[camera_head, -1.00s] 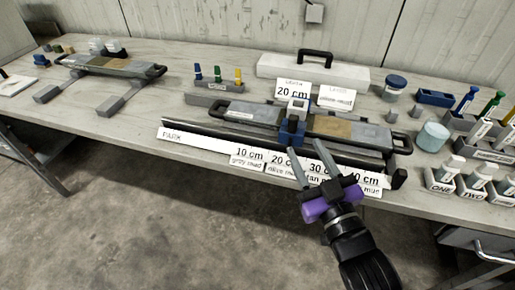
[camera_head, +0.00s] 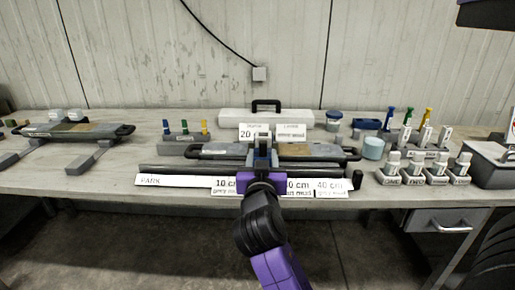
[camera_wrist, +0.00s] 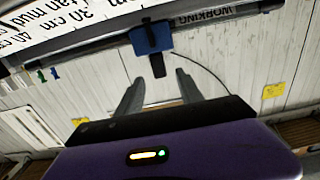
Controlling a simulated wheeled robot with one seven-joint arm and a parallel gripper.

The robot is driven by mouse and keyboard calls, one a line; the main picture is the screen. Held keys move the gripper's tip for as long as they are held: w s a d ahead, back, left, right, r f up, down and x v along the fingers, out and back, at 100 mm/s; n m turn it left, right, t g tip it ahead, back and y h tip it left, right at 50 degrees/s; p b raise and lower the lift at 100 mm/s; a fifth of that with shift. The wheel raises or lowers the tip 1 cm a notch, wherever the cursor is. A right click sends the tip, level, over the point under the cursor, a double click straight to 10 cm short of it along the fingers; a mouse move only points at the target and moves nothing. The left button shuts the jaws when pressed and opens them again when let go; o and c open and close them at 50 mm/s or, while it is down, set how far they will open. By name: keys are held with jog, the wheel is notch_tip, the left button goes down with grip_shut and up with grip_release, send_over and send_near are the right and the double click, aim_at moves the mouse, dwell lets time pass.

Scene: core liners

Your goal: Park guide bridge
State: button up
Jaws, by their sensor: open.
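The PARK label (camera_head: 165,180) is at the left end of the front strip, well left of the bridge.
Depth cards line the front strip, with a 40 cm card (camera_head: 331,188) to the right. Labelled small holders (camera_head: 420,175) stand farther right. A second core tray (camera_head: 75,129) lies at the left. A white case (camera_head: 230,117) stands behind. The rail left of the bridge looks clear.

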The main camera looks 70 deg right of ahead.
aim_at(263, 147)
jog(key=x, duration=0.6)
jog(key=shift+d, duration=0.25)
grip_shut()
dwell(1.2)
